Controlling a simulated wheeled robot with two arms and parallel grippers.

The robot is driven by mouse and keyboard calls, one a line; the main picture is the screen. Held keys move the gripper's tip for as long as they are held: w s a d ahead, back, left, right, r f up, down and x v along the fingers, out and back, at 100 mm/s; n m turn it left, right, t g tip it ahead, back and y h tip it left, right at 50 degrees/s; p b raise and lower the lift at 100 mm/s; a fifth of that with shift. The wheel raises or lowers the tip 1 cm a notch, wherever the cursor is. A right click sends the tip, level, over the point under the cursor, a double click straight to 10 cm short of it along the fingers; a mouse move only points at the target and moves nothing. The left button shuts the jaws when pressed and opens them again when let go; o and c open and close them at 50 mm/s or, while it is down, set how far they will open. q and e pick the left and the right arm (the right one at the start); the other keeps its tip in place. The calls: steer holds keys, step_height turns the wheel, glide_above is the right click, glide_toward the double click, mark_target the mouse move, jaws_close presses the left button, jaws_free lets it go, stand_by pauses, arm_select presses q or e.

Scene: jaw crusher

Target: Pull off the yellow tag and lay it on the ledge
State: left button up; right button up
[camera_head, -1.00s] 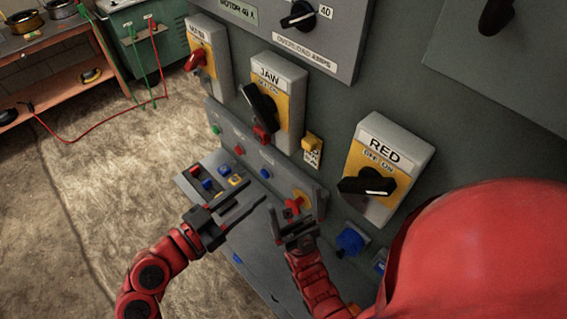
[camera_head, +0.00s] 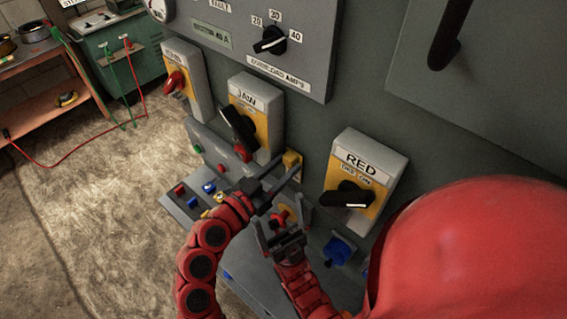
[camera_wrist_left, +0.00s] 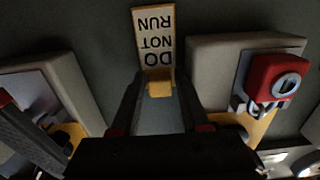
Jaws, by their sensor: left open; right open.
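The yellow tag (camera_head: 291,161) is on the grey panel between the JAW and RED switches. A grey ledge (camera_head: 174,206) with buttons juts out below the switches, partly hidden by my left arm.
The JAW switch (camera_head: 252,108) stands left of the tag and the RED switch (camera_head: 362,178) right of it. A red padlock (camera_wrist_left: 275,78) hangs beside the tag in the left wrist view. A blue knob (camera_head: 339,249) sits lower right.

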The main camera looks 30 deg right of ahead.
arm_select(q)
steer(key=shift+c, duration=0.3)
jaws_close()
steer(key=shift+a, duration=0.1)
steer(key=shift+b+v, duration=1.6)
steer(key=shift+v, duration=0.9)
